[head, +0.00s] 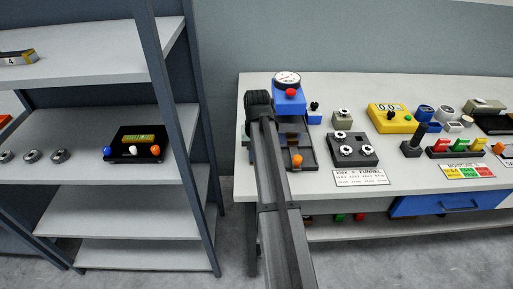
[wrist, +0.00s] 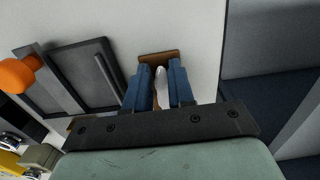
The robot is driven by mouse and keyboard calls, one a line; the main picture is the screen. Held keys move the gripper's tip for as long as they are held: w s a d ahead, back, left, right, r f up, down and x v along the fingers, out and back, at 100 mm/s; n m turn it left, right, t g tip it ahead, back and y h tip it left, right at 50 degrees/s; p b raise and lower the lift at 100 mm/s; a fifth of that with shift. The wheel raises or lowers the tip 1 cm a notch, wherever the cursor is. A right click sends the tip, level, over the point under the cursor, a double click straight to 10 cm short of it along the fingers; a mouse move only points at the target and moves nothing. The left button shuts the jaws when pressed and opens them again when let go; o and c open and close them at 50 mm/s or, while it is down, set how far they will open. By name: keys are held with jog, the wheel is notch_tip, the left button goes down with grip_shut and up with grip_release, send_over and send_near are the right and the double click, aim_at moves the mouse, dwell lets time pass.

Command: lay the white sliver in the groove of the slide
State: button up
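The white sliver (wrist: 161,78) shows in the wrist view as a narrow pale strip at a brown block (wrist: 145,57) on the light bench top. My gripper (wrist: 159,66) has two blue fingers, one on each side of the sliver. A thin brown strip shows between the left finger and the sliver, so the fingers look open around it. The slide (wrist: 88,78) is a dark grey plate with a narrow groove, left of my fingers. In the head view the slide (head: 306,153) is partly hidden by my arm, and the sliver and fingertips are hidden.
An orange knob (wrist: 17,75) stands beside the slide. A blue unit with a dial and red button (head: 289,92) stands behind it. A grey block with round knobs (head: 354,148) and a yellow meter (head: 391,118) stand to the right. A shelf rack (head: 180,120) stands left of the bench.

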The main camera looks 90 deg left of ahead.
grip_shut()
